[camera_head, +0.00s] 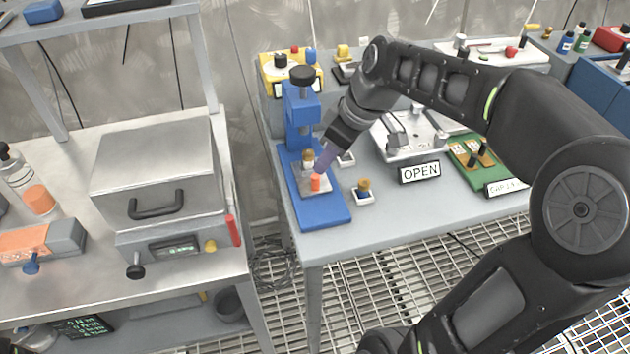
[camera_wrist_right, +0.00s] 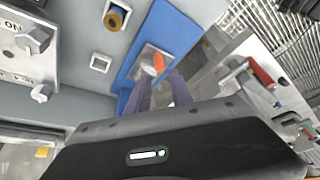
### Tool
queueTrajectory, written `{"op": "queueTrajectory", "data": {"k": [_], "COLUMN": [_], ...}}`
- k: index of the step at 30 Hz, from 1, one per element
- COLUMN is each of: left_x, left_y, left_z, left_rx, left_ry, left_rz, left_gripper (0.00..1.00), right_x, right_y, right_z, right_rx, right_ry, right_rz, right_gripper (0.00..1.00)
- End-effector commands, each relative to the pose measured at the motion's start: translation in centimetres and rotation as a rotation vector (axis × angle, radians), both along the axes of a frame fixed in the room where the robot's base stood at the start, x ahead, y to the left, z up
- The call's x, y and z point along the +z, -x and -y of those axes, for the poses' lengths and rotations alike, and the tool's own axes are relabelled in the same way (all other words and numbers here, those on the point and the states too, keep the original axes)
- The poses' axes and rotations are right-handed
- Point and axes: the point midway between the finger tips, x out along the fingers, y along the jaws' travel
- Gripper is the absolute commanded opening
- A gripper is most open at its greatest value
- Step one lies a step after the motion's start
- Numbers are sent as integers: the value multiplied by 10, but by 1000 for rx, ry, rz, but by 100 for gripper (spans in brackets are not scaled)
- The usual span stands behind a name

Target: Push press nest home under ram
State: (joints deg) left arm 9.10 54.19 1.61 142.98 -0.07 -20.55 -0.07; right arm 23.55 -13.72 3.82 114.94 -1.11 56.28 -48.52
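The blue press (camera_head: 301,110) stands on the bench with a black knob on top. The nest (camera_head: 326,180), a small grey plate, lies on the press's blue base under the ram column, toward its front. An upright orange peg (camera_head: 315,182) stands at the nest's front, and a brass-topped part (camera_head: 308,157) sits behind it. My right gripper (camera_head: 321,166) points down at the nest, just behind the peg. In the right wrist view its two purple fingers (camera_wrist_right: 160,83) are apart with nothing between them; the orange peg (camera_wrist_right: 158,63) shows beyond the tips. My left gripper is out of view.
A small white tray with a brass part (camera_head: 364,191) stands right of the press base. A fixture with an OPEN sign (camera_head: 419,172) and a green board (camera_head: 478,158) lie farther right. A steel oven box (camera_head: 155,170) stands on the left bench, across a gap.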

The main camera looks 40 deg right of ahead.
Motion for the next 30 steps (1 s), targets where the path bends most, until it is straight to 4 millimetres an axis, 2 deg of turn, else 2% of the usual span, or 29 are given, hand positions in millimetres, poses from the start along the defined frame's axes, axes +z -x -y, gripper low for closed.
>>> {"op": "queueTrajectory", "data": {"k": [11,24,30], "left_x": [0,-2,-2], "left_y": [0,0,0], "left_z": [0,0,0], "left_rx": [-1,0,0], "left_ry": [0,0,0], "left_rz": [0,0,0], "left_gripper": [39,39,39], "right_x": [-4,-60,-72], "right_y": [-1,-21,-26], "right_z": [0,-10,-13], "right_rx": [2,2,2], "right_ry": [2,1,2], "right_rz": [-5,-8,-5], "right_gripper": [27,27,27]}}
